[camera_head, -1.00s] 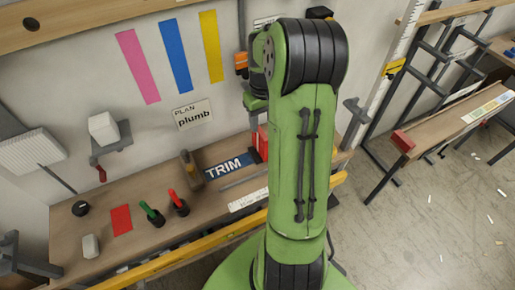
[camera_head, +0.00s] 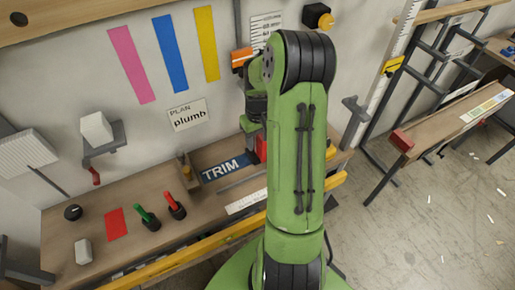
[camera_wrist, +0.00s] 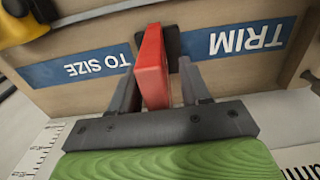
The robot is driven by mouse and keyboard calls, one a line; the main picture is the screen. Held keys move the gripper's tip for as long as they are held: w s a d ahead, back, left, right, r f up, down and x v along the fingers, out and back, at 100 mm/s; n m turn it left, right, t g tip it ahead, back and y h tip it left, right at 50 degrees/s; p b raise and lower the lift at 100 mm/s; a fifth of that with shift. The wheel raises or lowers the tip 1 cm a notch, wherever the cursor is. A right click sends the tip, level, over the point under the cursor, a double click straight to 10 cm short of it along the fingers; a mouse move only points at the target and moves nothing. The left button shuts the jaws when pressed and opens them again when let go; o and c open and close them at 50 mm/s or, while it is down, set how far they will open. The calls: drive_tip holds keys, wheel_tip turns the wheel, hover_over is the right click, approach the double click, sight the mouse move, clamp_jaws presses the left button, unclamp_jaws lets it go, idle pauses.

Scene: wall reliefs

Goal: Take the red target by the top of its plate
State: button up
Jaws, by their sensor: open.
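The red target (camera_wrist: 152,65) shows in the wrist view as an upright red plate, with a dark block (camera_wrist: 173,45) at its far end, against a board with a blue "TRIM TO SIZE" strip. My gripper (camera_wrist: 157,70) is open, with one dark finger on each side of the plate. Gaps show beside the plate, so it does not look gripped. In the head view the red target (camera_head: 261,149) is partly hidden behind my green arm, over the bench by the right end of the TRIM strip. My gripper (camera_head: 251,128) is just above it there, mostly hidden.
The bench (camera_head: 185,225) also holds a flat red card (camera_head: 116,224), green-handled (camera_head: 146,215) and red-handled (camera_head: 174,204) tools, and a black round item (camera_head: 73,212). A yellow rail (camera_head: 165,262) runs along the front. An orange-and-black item (camera_head: 241,58) hangs near my wrist.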

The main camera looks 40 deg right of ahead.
drive_tip(key=shift+f, duration=0.2)
clamp_jaws()
idle(0.3)
